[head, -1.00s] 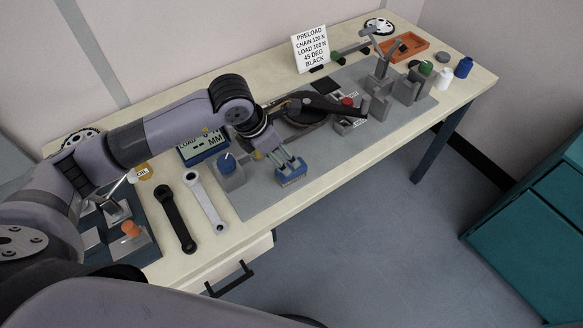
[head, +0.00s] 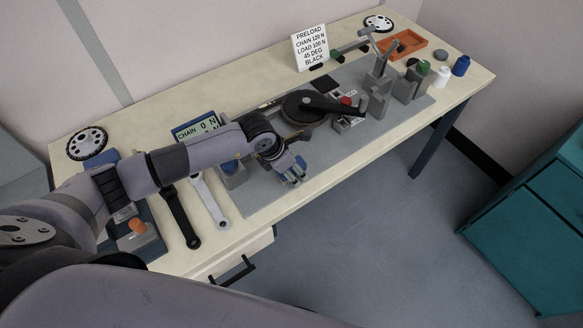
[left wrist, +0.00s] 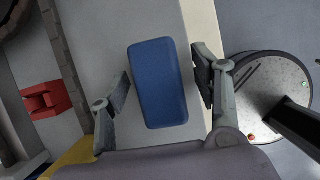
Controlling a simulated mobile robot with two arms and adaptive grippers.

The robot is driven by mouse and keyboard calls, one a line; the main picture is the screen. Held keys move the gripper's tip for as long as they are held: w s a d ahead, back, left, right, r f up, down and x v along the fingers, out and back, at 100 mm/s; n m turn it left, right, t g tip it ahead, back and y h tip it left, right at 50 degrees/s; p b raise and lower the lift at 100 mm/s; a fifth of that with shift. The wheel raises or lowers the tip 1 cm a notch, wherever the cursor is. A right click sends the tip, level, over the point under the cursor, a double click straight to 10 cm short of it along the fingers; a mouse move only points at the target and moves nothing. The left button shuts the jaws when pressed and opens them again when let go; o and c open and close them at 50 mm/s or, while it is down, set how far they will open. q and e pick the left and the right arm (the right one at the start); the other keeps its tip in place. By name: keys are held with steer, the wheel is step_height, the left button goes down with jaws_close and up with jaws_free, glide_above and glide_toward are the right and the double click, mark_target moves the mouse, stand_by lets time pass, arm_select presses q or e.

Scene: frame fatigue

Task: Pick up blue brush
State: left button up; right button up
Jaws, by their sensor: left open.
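The blue brush shows in the left wrist view as a blue rounded block (left wrist: 158,83), upright in the picture on the light grey surface. My left gripper (left wrist: 161,92) is open, with one finger to the left of the brush and one to its right. A gap shows on both sides. In the head view my left gripper (head: 292,171) is over the front edge of the grey mat, and it largely hides the brush there. My right gripper is not in view.
The grey mat (head: 250,199) holds a dark round wheel with a crank arm (head: 330,103) behind the gripper and grey fixtures to the right. A black crank (head: 180,216) and a silver crank (head: 209,200) lie left. An orange tray (head: 411,49) stands far right.

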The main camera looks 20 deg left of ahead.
arm_select(q)
steer(key=c, duration=1.3)
steer(key=shift+r, duration=0.1)
steer(key=shift+r+b, duration=2)
steer(key=shift+r, duration=7.95)
steer(key=o, duration=0.7)
steer(key=c, duration=0.5)
steer(key=shift+a, duration=0.1)
